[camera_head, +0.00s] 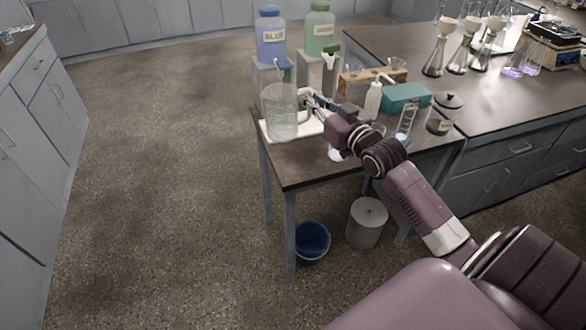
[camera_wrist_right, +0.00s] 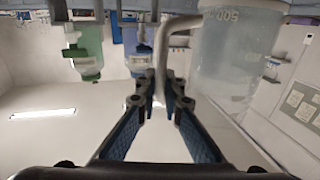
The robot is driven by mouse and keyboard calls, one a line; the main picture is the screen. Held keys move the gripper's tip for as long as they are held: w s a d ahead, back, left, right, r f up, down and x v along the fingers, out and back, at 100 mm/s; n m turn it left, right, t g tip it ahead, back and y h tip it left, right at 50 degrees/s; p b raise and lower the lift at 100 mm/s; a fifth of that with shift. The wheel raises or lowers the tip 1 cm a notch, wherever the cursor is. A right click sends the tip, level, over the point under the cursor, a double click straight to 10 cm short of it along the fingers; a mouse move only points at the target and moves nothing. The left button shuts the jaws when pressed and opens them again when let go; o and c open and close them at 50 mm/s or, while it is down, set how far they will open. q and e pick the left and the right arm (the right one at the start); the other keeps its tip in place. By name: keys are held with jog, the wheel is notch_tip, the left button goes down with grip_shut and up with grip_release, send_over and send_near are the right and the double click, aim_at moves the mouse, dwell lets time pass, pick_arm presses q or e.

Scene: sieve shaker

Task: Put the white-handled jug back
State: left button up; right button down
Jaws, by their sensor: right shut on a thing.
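The white-handled jug (camera_head: 280,112) is a clear, upright vessel at the left end of the small table. Its white handle (camera_wrist_right: 164,48) points right, toward my arm. My right gripper (camera_head: 314,100) is shut on this handle; in the right wrist view its fingertips (camera_wrist_right: 160,98) close around it and the jug's clear wall (camera_wrist_right: 228,50) shows beside them. A flat white tray (camera_head: 309,128) lies at and under the jug's base; I cannot tell whether the jug touches it. My left gripper is not in view.
A blue bottle (camera_head: 270,38) and a green bottle (camera_head: 319,32) stand on grey stands behind the jug. A wash bottle (camera_head: 373,99), a teal box (camera_head: 405,96) and a lidded jar (camera_head: 444,113) stand to the right. The table's front left is clear.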

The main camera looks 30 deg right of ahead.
jog(key=w+d+r+h, duration=0.1)
jog(key=w+d+r, duration=0.15)
jog(key=d, duration=0.25)
jog(key=shift+m, duration=0.4)
jog(key=f, duration=1.8)
jog(key=shift+s+a+f, duration=0.2)
jog(key=shift+s+f, duration=0.1)
jog(key=shift+s, duration=0.1)
jog(key=c, duration=2.4)
grip_release()
jog(key=shift+s+f, duration=0.1)
jog(key=shift+f, duration=0.05)
jog(key=o, duration=0.3)
jog(key=shift+s, duration=0.1)
